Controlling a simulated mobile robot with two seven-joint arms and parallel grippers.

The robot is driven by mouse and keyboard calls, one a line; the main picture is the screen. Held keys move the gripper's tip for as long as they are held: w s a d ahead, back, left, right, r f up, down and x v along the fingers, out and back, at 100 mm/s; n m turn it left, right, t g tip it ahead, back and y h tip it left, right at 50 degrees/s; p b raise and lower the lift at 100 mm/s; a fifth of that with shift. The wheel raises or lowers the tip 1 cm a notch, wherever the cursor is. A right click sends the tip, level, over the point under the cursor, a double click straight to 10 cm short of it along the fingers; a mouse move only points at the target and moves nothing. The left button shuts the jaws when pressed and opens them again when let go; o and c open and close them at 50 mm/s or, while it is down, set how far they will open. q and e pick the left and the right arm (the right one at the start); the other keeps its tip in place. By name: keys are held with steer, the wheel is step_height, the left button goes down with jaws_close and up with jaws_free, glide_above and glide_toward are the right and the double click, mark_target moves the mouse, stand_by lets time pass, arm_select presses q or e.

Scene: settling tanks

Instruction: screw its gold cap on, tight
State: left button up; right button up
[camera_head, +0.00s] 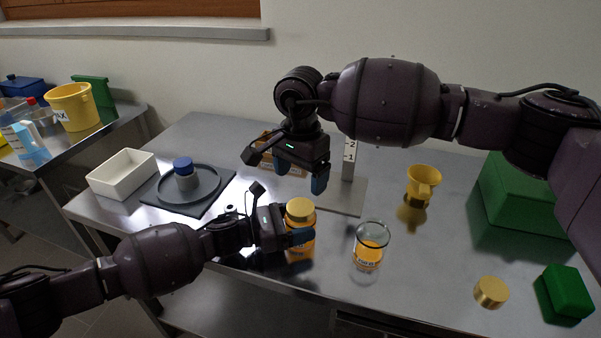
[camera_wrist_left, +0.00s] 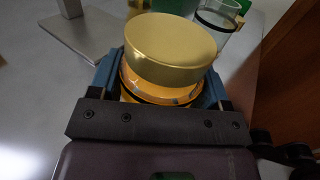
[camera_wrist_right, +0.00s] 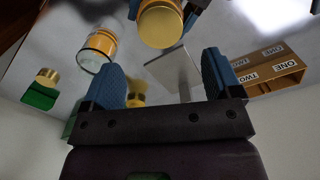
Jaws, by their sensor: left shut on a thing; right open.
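A glass jar (camera_head: 301,245) with orange contents stands upright near the table's front edge. A gold cap (camera_head: 299,207) sits on its mouth and also shows in the left wrist view (camera_wrist_left: 170,45); an orange band and glass rim show beneath it. I cannot tell how tight it is. My left gripper (camera_head: 290,232) is shut around the jar's body, below the cap. My right gripper (camera_head: 301,173) is open and empty, above and behind the jar, fingers pointing down. A second gold cap (camera_head: 490,292) lies apart at the front right.
An open glass (camera_head: 370,250) with orange contents stands right of the jar. A yellow funnel (camera_head: 422,185), green box (camera_head: 515,200) and small green block (camera_head: 565,293) are further right. A post (camera_head: 349,160) on a plate stands behind; a white tray (camera_head: 122,174) and grey dish (camera_head: 190,190) are left.

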mark_target(301, 207)
steer(key=shift+f, duration=4)
steer(key=shift+c, duration=0.3)
steer(key=c, duration=0.9)
steer(key=m, duration=1.5)
steer(key=shift+m, duration=0.3)
steer(key=o, duration=1)
steer(key=shift+o, duration=0.2)
